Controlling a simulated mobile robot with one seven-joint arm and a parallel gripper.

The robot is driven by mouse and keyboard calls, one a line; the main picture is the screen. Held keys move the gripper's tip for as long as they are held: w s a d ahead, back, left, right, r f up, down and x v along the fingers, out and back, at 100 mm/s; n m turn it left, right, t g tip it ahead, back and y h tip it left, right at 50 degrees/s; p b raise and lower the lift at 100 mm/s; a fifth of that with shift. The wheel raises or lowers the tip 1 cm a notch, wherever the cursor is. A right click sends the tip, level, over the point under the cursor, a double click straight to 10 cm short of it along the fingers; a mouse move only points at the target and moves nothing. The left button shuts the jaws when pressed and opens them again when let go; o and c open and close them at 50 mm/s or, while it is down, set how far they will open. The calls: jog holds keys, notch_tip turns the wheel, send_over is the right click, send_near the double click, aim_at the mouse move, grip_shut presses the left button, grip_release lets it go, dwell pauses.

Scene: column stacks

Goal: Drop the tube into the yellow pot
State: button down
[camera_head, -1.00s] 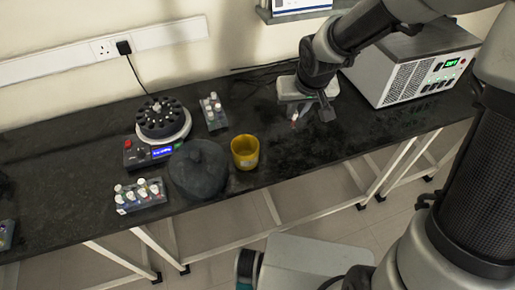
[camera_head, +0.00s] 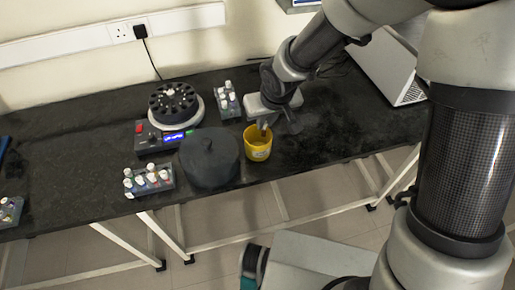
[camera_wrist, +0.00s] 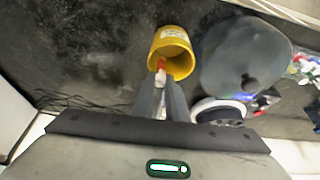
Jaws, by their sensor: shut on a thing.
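The yellow pot (camera_head: 258,149) stands upright on the black bench near its front edge, with its open top facing up. My gripper (camera_head: 264,125) is just above the pot's rim at the back. In the wrist view my gripper (camera_wrist: 161,84) is shut on a small tube (camera_wrist: 160,72) with a red end and a pale body. The tube's red end shows against the opening of the yellow pot (camera_wrist: 173,46). I cannot tell whether its tip is below the rim. Most of the tube is hidden between the fingers.
A dark round lidded vessel (camera_head: 209,158) stands directly left of the pot. Behind it are a centrifuge-like device (camera_head: 174,103) and a tube rack (camera_head: 228,101). Another rack (camera_head: 149,180) is at front left. The bench (camera_head: 325,125) right of the pot is clear.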

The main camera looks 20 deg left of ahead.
jog(key=shift+f, duration=0.7)
jog(key=c, duration=1.7)
grip_release()
jog(key=shift+r, duration=0.15)
jog(key=p+v, duration=0.5)
jog(key=v, duration=1.2)
jog(key=shift+s+d, duration=0.1)
jog(key=shift+s, duration=0.05)
